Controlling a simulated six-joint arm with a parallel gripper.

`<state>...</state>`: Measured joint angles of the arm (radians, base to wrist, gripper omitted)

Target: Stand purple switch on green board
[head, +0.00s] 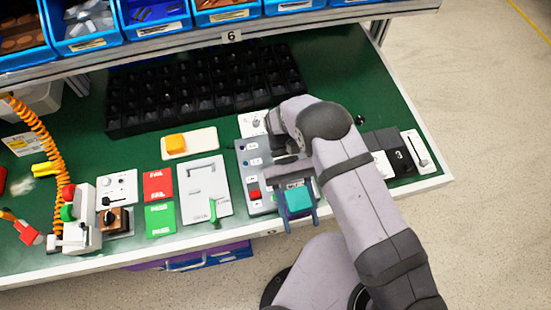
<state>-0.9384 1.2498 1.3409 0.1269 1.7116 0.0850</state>
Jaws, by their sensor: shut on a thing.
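My gripper (300,214) is above the front part of the bench, right of the grey panel. It is shut on a small block with a teal face and purple-blue sides, which I take to be the purple switch (298,200). Slim blue bars flank the block, and part of it is hidden by my gripper. I cannot tell whether its underside touches anything. The green board (340,75) is the bench's green top, bare in several places.
A grey panel (243,170) with buttons, a white plate with a green lever (205,190), red (158,184) and green (160,220) cards stand left. Black (400,152) and white (420,150) switches are right. A black compartment tray (205,88) lies behind.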

